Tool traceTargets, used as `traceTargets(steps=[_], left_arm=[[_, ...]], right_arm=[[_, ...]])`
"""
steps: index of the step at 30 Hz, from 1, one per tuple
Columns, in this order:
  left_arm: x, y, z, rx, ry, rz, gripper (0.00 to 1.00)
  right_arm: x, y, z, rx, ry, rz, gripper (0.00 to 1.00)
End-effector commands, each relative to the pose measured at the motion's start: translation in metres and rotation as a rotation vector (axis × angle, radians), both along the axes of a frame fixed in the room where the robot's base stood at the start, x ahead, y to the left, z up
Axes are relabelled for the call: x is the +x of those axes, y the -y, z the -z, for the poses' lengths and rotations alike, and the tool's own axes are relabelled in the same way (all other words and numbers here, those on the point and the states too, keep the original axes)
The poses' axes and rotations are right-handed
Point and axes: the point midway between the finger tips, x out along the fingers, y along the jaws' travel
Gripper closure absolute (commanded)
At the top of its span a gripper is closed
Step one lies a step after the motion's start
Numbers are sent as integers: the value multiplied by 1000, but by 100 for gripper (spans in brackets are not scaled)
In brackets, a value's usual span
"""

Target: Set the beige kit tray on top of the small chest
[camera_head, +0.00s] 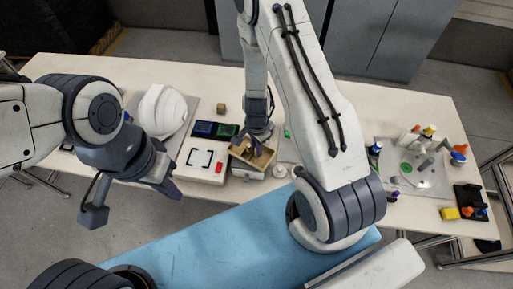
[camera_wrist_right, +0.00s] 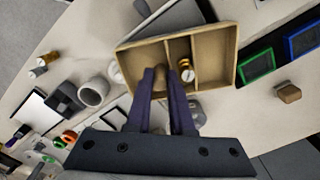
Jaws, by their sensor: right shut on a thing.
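The beige kit tray (camera_head: 263,161) is at the middle of the table in the head view. In the right wrist view the tray (camera_wrist_right: 218,22) shows its divided compartments, with small gold-coloured parts in the middle one. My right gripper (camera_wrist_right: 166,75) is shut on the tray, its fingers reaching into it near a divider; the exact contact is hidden. A pale box (camera_head: 246,173), which looks like the small chest, is at the front table edge, partly covered by the tray. I cannot tell whether they touch. My left gripper (camera_head: 135,200) is open and empty, in front of the table.
A white helmet shell (camera_head: 162,110) stands at the left. Green and blue bins (camera_head: 214,130) and a white panel with a red button (camera_head: 202,159) are left of the tray. Bottles and a grey mat (camera_head: 405,185) lie at the right. A blue surface (camera_head: 230,245) is in front.

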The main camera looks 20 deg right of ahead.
Motion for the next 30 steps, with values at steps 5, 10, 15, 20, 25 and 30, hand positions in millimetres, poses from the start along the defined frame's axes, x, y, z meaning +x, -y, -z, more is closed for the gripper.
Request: traceTargets(steps=[5,10,15,20,25,30], left_arm=[[0,0,0,0,0,0,100],[0,0,0,0,0,0,100],[0,0,-6,0,0,0,100],[0,0,-27,0,0,3,100],[0,0,-55,0,0,4,100],[0,0,-82,0,0,1,100]], right_arm=[[0,0,0,0,0,0,50],[0,0,0,0,0,0,50],[0,0,-6,0,0,0,50],[0,0,-27,0,0,1,50],[0,0,-55,0,0,1,50],[0,0,-82,0,0,1,50]])
